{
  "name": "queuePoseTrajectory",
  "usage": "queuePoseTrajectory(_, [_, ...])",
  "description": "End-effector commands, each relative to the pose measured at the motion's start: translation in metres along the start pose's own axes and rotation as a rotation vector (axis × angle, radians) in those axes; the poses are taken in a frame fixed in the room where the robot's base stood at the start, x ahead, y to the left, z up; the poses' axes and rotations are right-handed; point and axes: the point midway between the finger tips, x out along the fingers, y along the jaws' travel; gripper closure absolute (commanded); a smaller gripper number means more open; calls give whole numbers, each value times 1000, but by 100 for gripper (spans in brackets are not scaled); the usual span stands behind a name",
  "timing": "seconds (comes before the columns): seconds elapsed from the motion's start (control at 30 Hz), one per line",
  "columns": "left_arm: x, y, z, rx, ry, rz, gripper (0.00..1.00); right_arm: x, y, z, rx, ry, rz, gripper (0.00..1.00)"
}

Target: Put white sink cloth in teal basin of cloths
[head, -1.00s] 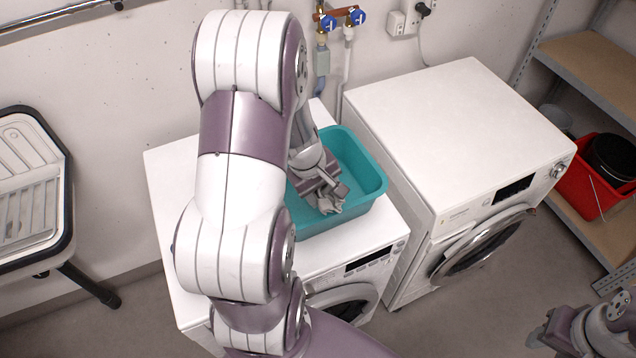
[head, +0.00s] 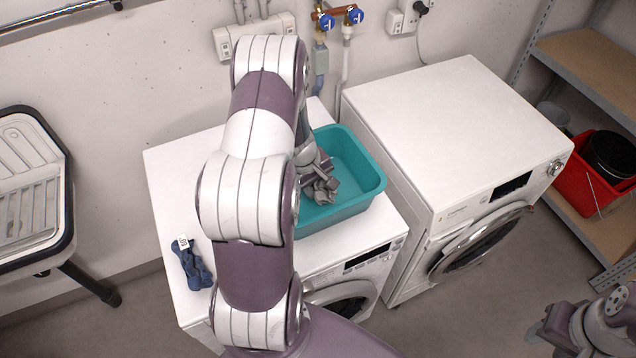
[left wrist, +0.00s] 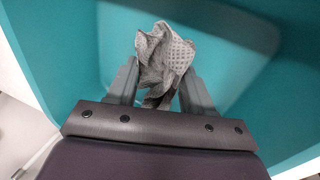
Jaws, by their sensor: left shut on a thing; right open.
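The teal basin (head: 352,180) stands on the left washing machine. My left gripper (head: 316,180) reaches down inside it, over its left part. It is shut on a crumpled pale grey cloth (head: 324,193), which looks grey-white and dotted in the left wrist view (left wrist: 165,62). Whether the cloth touches the basin floor I cannot tell. No other cloth shows in the visible part of the basin; my left arm hides some of it. My right gripper (head: 545,335) is open and empty, low at the bottom right corner, far from the basin.
A dark blue bundle with a white label (head: 191,264) lies on the left washing machine (head: 170,175). The right washing machine (head: 450,125) has a bare top.

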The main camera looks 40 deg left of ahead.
Motion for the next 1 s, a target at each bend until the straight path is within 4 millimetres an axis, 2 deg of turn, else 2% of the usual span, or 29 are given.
queuePoseTrajectory(0.4, [12,-3,0,0,1,0,86,14,0,2,0,0,0,57])
queuePoseTrajectory(0.53, [11,-3,0,0,1,1,86,13,0,2,0,0,0,57])
queuePoseTrajectory(0.57, [11,-3,0,0,1,0,39,13,0,2,0,0,0,57])
queuePoseTrajectory(0.6, [11,-3,0,0,0,0,26,13,0,2,0,0,0,57])
queuePoseTrajectory(0.63, [11,-3,0,0,1,0,23,13,0,2,0,0,0,57])
queuePoseTrajectory(0.87, [11,-3,0,0,0,0,23,13,0,2,0,0,0,57])
queuePoseTrajectory(1.0, [-5,1,0,0,0,0,23,-4,0,0,0,0,0,57])
